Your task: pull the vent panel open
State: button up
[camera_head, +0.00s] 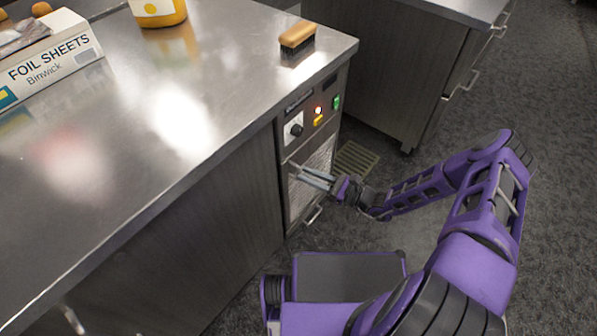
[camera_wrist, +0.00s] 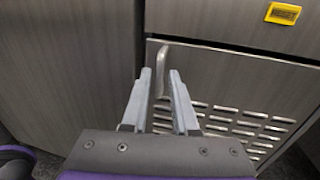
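The vent panel (camera_head: 299,196) is a grey panel with rows of slots, low on the end of the metal-topped counter. In the wrist view the panel (camera_wrist: 262,88) fills the right half and looks closed. A slim metal handle (camera_wrist: 161,62) stands near its upper left corner. My gripper (camera_wrist: 160,74) is open, with its two fingertips apart and the handle showing between and just beyond them. I cannot tell whether either finger touches it. In the head view my gripper (camera_head: 297,171) reaches in front of the panel and hides part of it.
Above the panel are a knob (camera_head: 293,129), a green switch (camera_head: 337,102) and a yellow label (camera_wrist: 283,13). Another metal handle (camera_head: 313,215) shows lower down. A brush (camera_head: 297,37) lies near the counter's corner. A second cabinet (camera_head: 400,70) stands behind; carpeted floor at right is clear.

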aim_at(298, 172)
jog(key=shift+x, duration=1.8)
grip_shut()
